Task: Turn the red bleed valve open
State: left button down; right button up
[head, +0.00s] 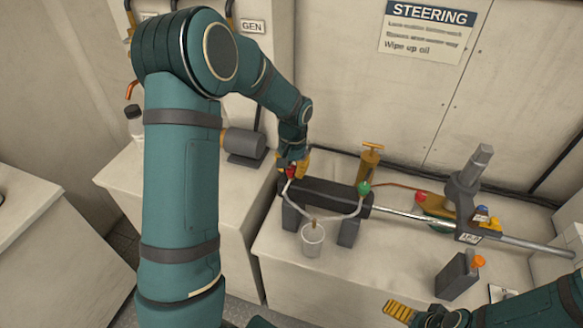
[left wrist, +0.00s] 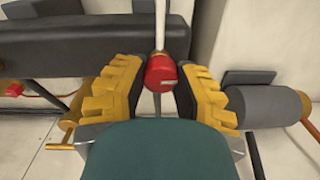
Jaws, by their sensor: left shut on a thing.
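The red bleed valve (head: 290,172) sits at the left end of a dark cylinder (head: 325,194) on the bench. It also shows in the left wrist view (left wrist: 161,73) as a red knob with a pale mark, with a thin pale tube behind it. My left gripper (head: 295,164) is at the valve, its yellow ribbed fingers on either side of the knob, shut on it. A green valve (head: 364,188) sits at the cylinder's right end. My right gripper (head: 398,311) is low at the bottom right, away from the valve; its finger gap is not clear.
A clear cup (head: 312,240) stands in front of the cylinder, with tubes running to it from both valves. A brass pump-like piece (head: 371,160) stands behind. A steel rod (head: 410,216) runs right.

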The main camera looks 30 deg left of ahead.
aim_at(293, 168)
pick_arm(q)
jog(key=c, duration=0.6)
grip_release()
jog(key=r, duration=1.2)
jog(key=shift+d, duration=0.25)
